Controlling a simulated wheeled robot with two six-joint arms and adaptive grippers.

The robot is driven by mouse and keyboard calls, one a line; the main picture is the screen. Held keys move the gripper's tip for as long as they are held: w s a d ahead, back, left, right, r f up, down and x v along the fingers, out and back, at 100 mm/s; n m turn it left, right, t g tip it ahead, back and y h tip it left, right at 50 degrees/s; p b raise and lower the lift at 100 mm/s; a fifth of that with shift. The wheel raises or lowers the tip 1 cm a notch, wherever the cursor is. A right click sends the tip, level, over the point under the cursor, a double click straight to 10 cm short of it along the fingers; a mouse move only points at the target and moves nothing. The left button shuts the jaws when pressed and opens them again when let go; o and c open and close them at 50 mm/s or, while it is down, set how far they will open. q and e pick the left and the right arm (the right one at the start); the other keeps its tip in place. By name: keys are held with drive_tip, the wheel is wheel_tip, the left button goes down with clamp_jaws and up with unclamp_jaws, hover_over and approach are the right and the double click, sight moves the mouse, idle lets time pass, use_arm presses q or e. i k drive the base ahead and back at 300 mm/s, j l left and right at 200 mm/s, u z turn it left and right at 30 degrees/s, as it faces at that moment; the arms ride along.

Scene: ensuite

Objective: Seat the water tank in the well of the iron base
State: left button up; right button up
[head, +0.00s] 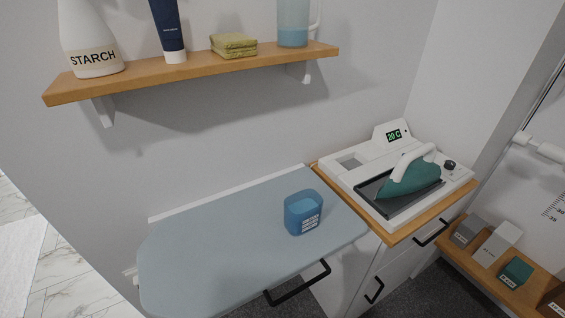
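The water tank (303,213) is a translucent blue rounded box with a white printed label. It stands upright on the pale blue ironing board, near its right end. The iron base (438,193) is a white station on a wood-topped cabinet to the right of the board. A teal iron (411,178) with a white handle rests on the dark plate of the base. Neither of my grippers shows in the head view.
The ironing board (200,234) is otherwise clear. A wooden shelf (200,67) above holds a starch bottle (89,40), a blue tube (168,30), green cloths (233,44) and a jug (293,24). Small labelled boxes (496,243) sit on a low ledge at right. Black handles (298,284) jut out in front.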

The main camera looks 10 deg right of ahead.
sight(351, 167)
drive_tip(key=z, duration=1.25)
